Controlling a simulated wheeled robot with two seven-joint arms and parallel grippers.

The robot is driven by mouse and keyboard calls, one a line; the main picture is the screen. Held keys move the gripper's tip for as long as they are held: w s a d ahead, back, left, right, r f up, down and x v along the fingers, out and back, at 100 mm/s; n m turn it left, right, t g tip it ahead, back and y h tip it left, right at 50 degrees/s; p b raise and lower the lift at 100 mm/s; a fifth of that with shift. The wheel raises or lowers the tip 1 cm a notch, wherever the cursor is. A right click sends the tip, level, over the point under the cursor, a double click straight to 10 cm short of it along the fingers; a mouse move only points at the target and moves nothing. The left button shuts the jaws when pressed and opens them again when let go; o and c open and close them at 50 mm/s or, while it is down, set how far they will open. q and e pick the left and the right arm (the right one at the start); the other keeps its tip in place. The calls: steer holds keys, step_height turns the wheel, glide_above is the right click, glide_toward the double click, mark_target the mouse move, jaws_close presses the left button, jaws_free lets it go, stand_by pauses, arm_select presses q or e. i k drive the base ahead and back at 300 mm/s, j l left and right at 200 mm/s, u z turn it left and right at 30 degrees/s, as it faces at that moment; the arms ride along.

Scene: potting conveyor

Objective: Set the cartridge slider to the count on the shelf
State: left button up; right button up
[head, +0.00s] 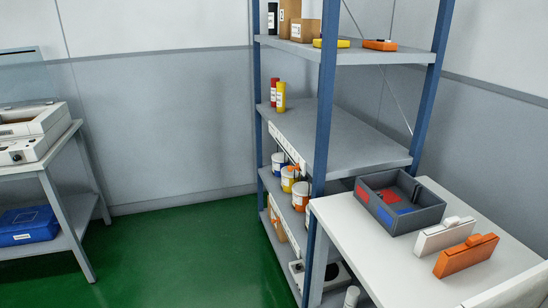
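The blue-post shelf rack (322,110) stands right of centre in the head view. On its middle shelf (345,130) stand a red cartridge-like cylinder (273,92) and a yellow one (281,97), upright side by side at the left end. A white strip with small dark marks (284,145) runs along that shelf's front edge. A small orange piece (294,167) shows near the strip's right end; I cannot tell whether it is the slider or what it is set to. A black cylinder (272,17) stands on the top shelf. Neither gripper is in view.
Below are white tubs (287,178). A white table (345,232) at right carries a grey divided tray (425,217), a white case (445,236) and an orange case (466,256). A bench with a machine (30,135) stands left. The green floor (180,250) between is clear.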

mark_target(290, 169)
steer(key=i+j, duration=0.25)
steer(key=i, duration=0.2)
steer(key=i+j, duration=0.2)
steer(key=i, duration=0.25)
steer(key=i+j, duration=0.25)
steer(key=i, duration=0.2)
steer(key=i+j, duration=0.25)
steer(key=i, duration=0.2)
steer(key=i+j, duration=0.2)
steer(key=i, duration=0.25)
steer(key=z, duration=1.3)
